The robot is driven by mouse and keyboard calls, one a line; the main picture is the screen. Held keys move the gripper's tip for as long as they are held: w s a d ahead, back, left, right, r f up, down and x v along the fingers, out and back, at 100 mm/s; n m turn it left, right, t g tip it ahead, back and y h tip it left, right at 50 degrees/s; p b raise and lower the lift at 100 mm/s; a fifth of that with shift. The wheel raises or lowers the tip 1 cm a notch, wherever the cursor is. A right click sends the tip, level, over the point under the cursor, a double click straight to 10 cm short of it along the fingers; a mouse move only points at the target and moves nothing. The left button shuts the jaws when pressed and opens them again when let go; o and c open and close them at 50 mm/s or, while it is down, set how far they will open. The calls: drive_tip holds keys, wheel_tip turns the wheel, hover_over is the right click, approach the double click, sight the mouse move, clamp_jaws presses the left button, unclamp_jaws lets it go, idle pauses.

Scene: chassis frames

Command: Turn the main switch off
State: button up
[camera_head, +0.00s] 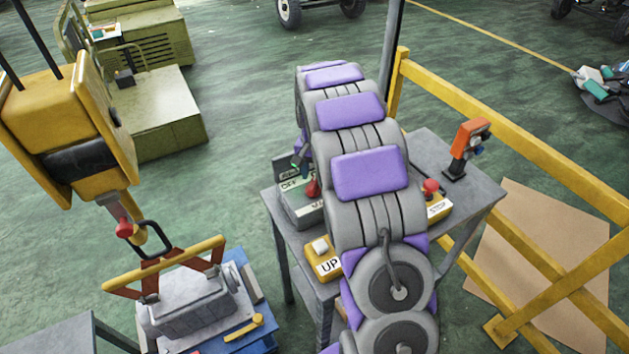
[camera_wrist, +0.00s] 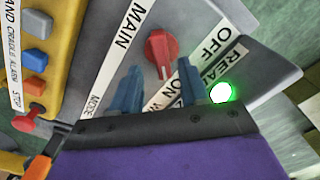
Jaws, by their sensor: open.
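The main switch is a red rotary knob (camera_wrist: 161,50) on a grey panel (camera_wrist: 105,60), between the labels MAIN and OFF. Its white pointer line faces down the wrist picture, towards the partly hidden ON label. In the head view a red knob (camera_head: 313,187) shows on a grey box (camera_head: 300,212) on the table, partly behind my arm. My gripper (camera_wrist: 158,82) is open, its two blue fingers apart, with the knob just beyond and between their tips. I cannot tell whether they touch it. In the head view my arm hides most of the gripper.
A green lamp (camera_wrist: 222,91) glows beside the READY label. A yellow control box (camera_wrist: 50,55) with several buttons and a red stop knob (camera_wrist: 27,123) stands to the left. The table (camera_head: 465,195) also holds an orange device (camera_head: 468,142). A yellow railing (camera_head: 520,145) runs behind it.

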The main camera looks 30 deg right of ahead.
sight(313, 187)
drive_tip(key=shift+a+f, duration=0.25)
drive_tip(key=shift+f, duration=0.45)
drive_tip(key=shift+a+f, duration=0.25)
drive_tip(key=shift+f, duration=0.4)
drive_tip(key=shift+d, duration=0.25)
drive_tip(key=shift+d, duration=0.1)
drive_tip(key=shift+c, duration=0.8)
clamp_jaws()
